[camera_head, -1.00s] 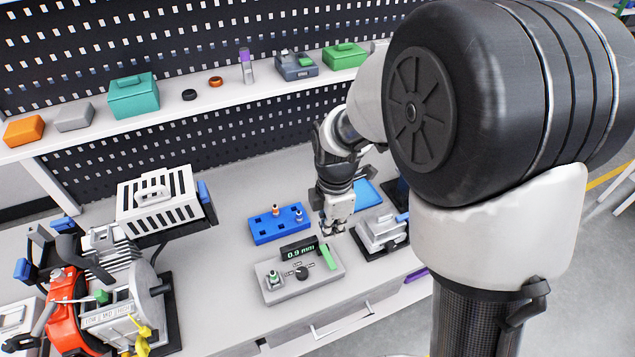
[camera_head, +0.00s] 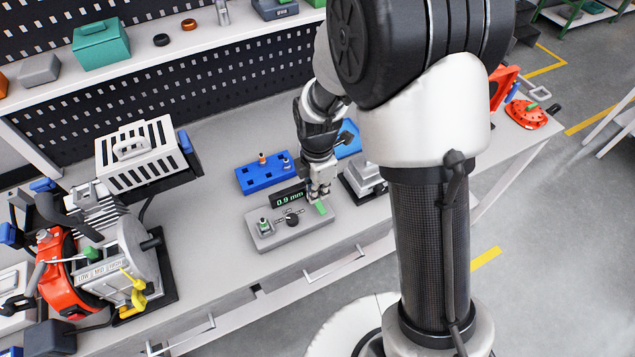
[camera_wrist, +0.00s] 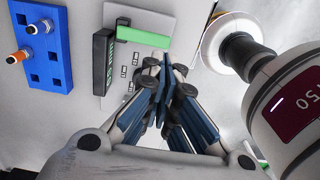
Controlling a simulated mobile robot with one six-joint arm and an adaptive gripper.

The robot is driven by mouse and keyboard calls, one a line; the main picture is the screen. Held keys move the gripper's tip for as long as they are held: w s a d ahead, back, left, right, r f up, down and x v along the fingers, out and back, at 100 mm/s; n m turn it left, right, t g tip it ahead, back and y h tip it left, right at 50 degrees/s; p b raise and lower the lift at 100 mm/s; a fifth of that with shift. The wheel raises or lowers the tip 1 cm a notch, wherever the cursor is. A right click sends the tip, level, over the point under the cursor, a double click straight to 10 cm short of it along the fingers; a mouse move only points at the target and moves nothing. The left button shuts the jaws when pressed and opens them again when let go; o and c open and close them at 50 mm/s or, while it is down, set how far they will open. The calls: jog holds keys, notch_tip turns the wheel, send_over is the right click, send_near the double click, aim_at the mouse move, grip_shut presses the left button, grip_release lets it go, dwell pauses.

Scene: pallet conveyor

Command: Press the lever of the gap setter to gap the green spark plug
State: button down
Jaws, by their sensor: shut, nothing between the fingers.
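The green spark plug (camera_head: 264,226) stands upright at the left end. My gripper (camera_head: 320,197) is shut and empty, pointing down just above and behind the lever. In the wrist view its closed fingers (camera_wrist: 165,75) show near the lever. I cannot tell whether they touch it.
A blue rack (camera_head: 264,179) holding an orange-topped and a grey plug stands behind the setter. A grey fixture (camera_head: 365,182) is close to the right. An engine (camera_head: 110,250) stands on the left. The bench in front of the setter is clear.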

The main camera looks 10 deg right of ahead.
notch_tip(320, 180, down, 7)
jog(key=shift+r+b, duration=0.15)
jog(key=shift+b, duration=0.6)
jog(key=shift+s+d+f+b, duration=0.1)
jog(key=shift+s+f+b, duration=0.2)
jog(key=shift+f, duration=0.2)
jog(key=shift+s+d+f+b, duration=0.15)
jog(key=shift+f+b, duration=0.15)
jog(key=shift+f, duration=0.2)
jog(key=shift+a+r, duration=0.1)
jog(key=shift+a, duration=0.05)
jog(key=shift+r, duration=0.15)
jog(key=shift+r+p, duration=0.65)
jog(key=shift+p, duration=0.05)
jog(key=shift+r, duration=0.1)
jog(key=shift+r, duration=0.3)
notch_tip(320, 180, up, 13)
jog(key=p, duration=0.5)
